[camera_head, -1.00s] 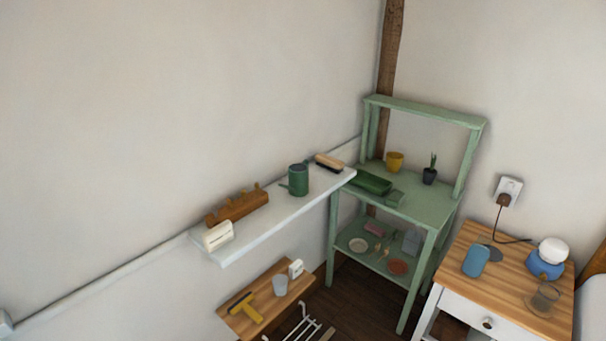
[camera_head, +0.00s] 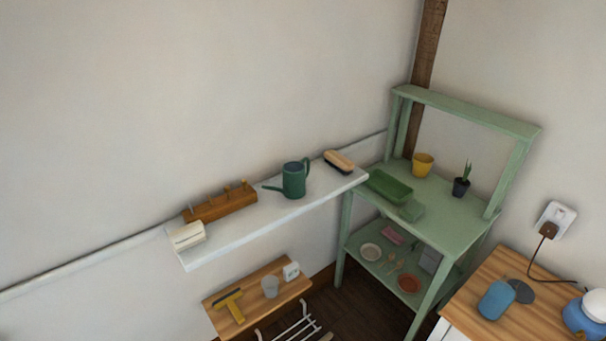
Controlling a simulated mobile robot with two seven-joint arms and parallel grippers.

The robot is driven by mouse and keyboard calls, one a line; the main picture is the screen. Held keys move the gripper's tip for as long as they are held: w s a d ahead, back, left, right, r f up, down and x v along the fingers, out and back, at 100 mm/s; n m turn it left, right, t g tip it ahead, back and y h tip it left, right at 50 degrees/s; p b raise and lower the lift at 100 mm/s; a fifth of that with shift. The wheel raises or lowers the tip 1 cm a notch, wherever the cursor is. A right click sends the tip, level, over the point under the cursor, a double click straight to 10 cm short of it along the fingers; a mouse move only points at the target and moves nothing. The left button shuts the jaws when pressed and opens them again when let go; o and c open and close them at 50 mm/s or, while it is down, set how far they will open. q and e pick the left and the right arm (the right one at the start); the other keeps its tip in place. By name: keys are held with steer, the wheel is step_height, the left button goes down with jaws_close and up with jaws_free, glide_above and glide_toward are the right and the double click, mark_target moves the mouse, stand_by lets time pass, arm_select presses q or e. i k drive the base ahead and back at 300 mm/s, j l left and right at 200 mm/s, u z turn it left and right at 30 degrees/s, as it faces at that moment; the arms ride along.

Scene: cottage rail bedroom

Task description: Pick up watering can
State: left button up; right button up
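The green watering can (camera_head: 294,181) stands upright on the white wall shelf (camera_head: 240,227). Its spout points left and its handle is on the right. On the shelf to its right is a brush with a tan back (camera_head: 340,161). To its left is a wooden peg rack (camera_head: 219,204), with a cream box-like item (camera_head: 187,236) at the shelf's left end. Neither of my grippers is in view.
A lower wooden shelf (camera_head: 287,295) holds a cup and a yellow squeegee. A green potting bench (camera_head: 438,216) with a yellow pot, plant and trays stands right of the shelf. A wooden-topped nightstand (camera_head: 470,310) is at lower right. A white rack (camera_head: 300,325) stands below.

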mark_target(294, 175)
steer(key=i+l+u, duration=0.1)
steer(key=l, duration=0.25)
steer(key=i+l, duration=0.25)
steer(key=l, duration=0.15)
steer(key=i+l+u, duration=0.15)
steer(key=l, duration=0.25)
